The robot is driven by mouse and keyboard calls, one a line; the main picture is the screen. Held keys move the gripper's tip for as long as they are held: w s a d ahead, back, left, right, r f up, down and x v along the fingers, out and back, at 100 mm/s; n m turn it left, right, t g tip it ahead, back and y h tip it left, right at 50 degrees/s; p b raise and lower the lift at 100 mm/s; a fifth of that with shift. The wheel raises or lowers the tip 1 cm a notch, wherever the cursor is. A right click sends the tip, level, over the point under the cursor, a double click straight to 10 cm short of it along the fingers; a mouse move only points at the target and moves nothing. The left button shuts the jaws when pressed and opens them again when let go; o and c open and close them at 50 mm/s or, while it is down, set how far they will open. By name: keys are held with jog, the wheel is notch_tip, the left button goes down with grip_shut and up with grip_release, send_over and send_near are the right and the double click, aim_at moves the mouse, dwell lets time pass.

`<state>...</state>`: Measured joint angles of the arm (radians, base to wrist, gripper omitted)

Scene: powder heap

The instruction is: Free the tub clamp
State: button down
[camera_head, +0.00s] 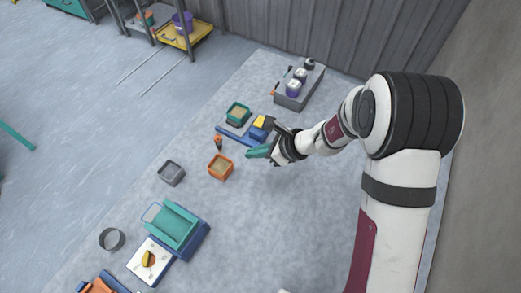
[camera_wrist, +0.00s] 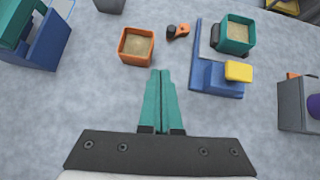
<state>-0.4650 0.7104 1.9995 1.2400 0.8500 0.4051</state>
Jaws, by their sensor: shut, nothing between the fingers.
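A teal square tub (camera_head: 238,112) holding tan powder stands on a grey plate at the far end of a blue fixture (camera_head: 238,137). In the wrist view the teal tub (camera_wrist: 235,33) is at the upper right, and the blue fixture (camera_wrist: 216,80) reaches along its left and near sides. A yellow block (camera_wrist: 238,71) sits on the blue part close to the tub; it also shows in the head view (camera_head: 260,122). Whether the clamp presses on the tub, I cannot tell. My gripper (camera_wrist: 161,72) has its teal fingers together and empty, left of the fixture and apart from it.
An orange tub of powder (camera_wrist: 135,47) and a small orange-and-black item (camera_wrist: 178,32) lie ahead of my fingers. A grey rack with jars (camera_head: 299,90) stands beyond the fixture. A grey tub (camera_head: 171,173) and a teal box (camera_head: 172,224) stand left. The front middle is clear.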

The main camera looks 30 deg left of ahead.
jog(key=shift+s+v, duration=0.15)
jog(key=shift+v, duration=0.75)
jog(key=shift+s+v, duration=0.2)
jog(key=shift+v, duration=0.7)
jog(key=a+r+m+h, duration=0.1)
jog(key=a+m+h, duration=0.1)
jog(key=a+m, duration=0.6)
jog(key=a+r+m+h, duration=0.2)
jog(key=a+m, duration=0.7)
jog(key=m, duration=1.4)
jog(key=shift+s+m+g+h, duration=0.3)
jog(key=shift+g+h, duration=0.1)
jog(key=shift+h, duration=0.4)
